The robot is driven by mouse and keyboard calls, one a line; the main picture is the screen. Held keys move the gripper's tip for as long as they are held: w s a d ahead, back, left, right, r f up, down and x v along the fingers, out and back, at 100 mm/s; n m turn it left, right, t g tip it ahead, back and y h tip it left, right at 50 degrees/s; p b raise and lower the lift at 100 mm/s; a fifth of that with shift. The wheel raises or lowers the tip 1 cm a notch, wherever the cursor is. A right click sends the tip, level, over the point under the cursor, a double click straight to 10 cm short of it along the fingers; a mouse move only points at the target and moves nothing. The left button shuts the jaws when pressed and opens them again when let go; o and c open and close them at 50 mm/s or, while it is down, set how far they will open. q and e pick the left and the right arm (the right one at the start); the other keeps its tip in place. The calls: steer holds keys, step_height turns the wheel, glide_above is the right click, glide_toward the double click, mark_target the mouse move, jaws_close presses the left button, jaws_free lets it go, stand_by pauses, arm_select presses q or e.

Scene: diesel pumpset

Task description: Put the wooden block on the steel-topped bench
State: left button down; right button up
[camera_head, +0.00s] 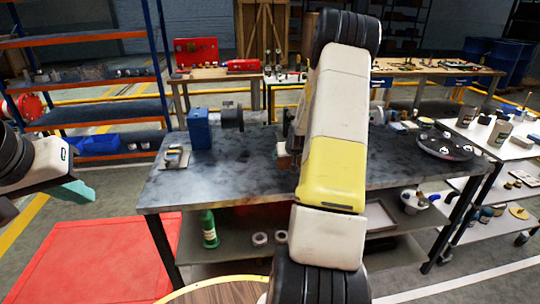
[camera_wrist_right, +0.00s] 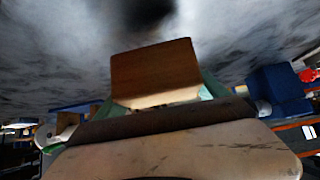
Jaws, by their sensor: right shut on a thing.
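The wooden block (camera_wrist_right: 155,72) is held between the teal fingers of my right gripper (camera_wrist_right: 158,90) in the right wrist view. A small brown part of the block (camera_head: 283,161) shows beside my right arm in the head view, over the steel-topped bench (camera_head: 245,170). My right arm hides most of that gripper there. The grey bench top fills the background of the wrist view, with a dark shadow beyond the block. I cannot tell whether the block touches it. My left gripper (camera_head: 73,192) is at the left edge, apart from the bench; its finger opening is unclear.
A blue box (camera_head: 199,129) and a dark motor-like part (camera_head: 231,117) stand on the bench's left half. A round dark tray (camera_head: 444,146) sits at its right end. Bare top lies left of my right arm. A red mat (camera_head: 100,262) covers the floor at left.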

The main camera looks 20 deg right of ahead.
steer(key=shift+w+d, duration=0.8)
steer(key=shift+w+f, duration=0.1)
steer(key=shift+f, duration=1.75)
steer(key=shift+f, duration=0.1)
steer(key=o, duration=1.5)
steer(key=shift+c, duration=0.2)
